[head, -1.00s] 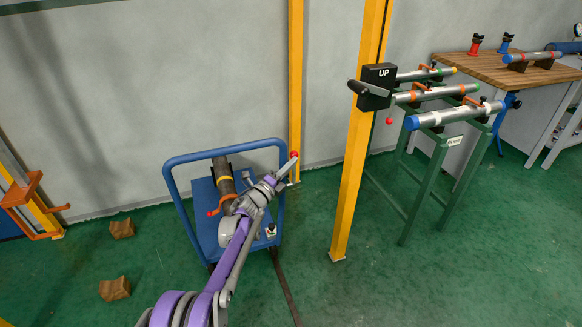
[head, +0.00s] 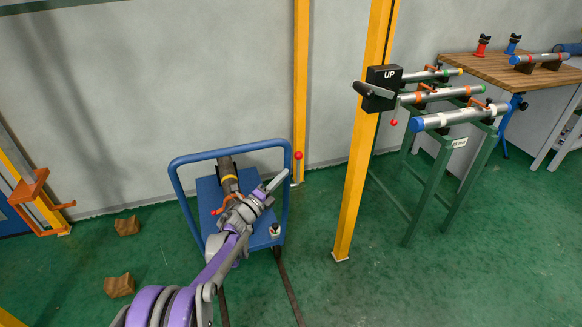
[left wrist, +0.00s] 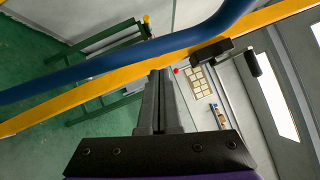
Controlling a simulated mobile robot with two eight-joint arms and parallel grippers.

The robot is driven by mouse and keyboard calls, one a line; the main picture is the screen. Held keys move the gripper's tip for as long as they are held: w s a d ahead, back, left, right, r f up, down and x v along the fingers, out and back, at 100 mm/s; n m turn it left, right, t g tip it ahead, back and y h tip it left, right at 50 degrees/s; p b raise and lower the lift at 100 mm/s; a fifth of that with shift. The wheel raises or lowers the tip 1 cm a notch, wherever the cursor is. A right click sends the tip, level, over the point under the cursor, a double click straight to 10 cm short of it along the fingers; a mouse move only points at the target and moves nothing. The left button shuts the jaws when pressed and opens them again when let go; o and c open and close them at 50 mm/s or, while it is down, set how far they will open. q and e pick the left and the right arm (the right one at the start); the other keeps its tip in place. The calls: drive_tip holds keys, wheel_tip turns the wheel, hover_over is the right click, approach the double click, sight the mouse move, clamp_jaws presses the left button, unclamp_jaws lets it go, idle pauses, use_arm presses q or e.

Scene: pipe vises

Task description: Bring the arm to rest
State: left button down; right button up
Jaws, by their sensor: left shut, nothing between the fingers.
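My left gripper (head: 278,180) is at the end of the purple and grey arm that reaches in from the bottom left. Its fingers are together and empty, in front of the blue cart's handle as the head view sees it. In the left wrist view the closed fingers (left wrist: 158,105) point up the picture, with the blue cart handle (left wrist: 130,62) crossing near their tips. I cannot tell whether they touch it. My right gripper is not in view.
A blue cart (head: 207,206) holds a dark pipe piece (head: 228,176). Yellow posts (head: 362,165) stand right of it, one with a black UP box (head: 383,82). A green pipe rack (head: 432,180) and wooden bench (head: 490,68) stand further right. Wooden blocks (head: 118,286) lie on the floor.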

use_arm(q)
drive_tip(key=s+a+r+n+t+y, duration=0.2)
drive_tip(key=s+a+r+n+y, duration=0.55)
drive_tip(key=a+n, duration=0.35)
drive_tip(key=s+a+n+g+y, duration=0.3)
drive_tip(key=s+a+n+y, duration=0.35)
drive_tip(key=s, duration=0.25)
drive_tip(key=s+d+f+n+g, duration=0.1)
drive_tip(key=s+f+n+g, duration=0.3)
drive_tip(key=s, duration=0.8)
drive_tip(key=s+f+n+g+h+p, duration=0.1)
drive_tip(key=s+f+n+g, duration=0.3)
drive_tip(key=s, duration=0.8)
drive_tip(key=s+d+f+n+g, duration=0.15)
drive_tip(key=s+f+n, duration=0.35)
drive_tip(key=s, duration=0.7)
wheel_tip(320, 180, up, 19)
drive_tip(key=w+m+p, duration=0.1)
drive_tip(key=w+p, duration=0.1)
drive_tip(key=p, duration=1.5)
drive_tip(key=shift+w+a+f, duration=0.15)
drive_tip(key=shift+w+a, duration=0.1)
drive_tip(key=shift+a, duration=0.2)
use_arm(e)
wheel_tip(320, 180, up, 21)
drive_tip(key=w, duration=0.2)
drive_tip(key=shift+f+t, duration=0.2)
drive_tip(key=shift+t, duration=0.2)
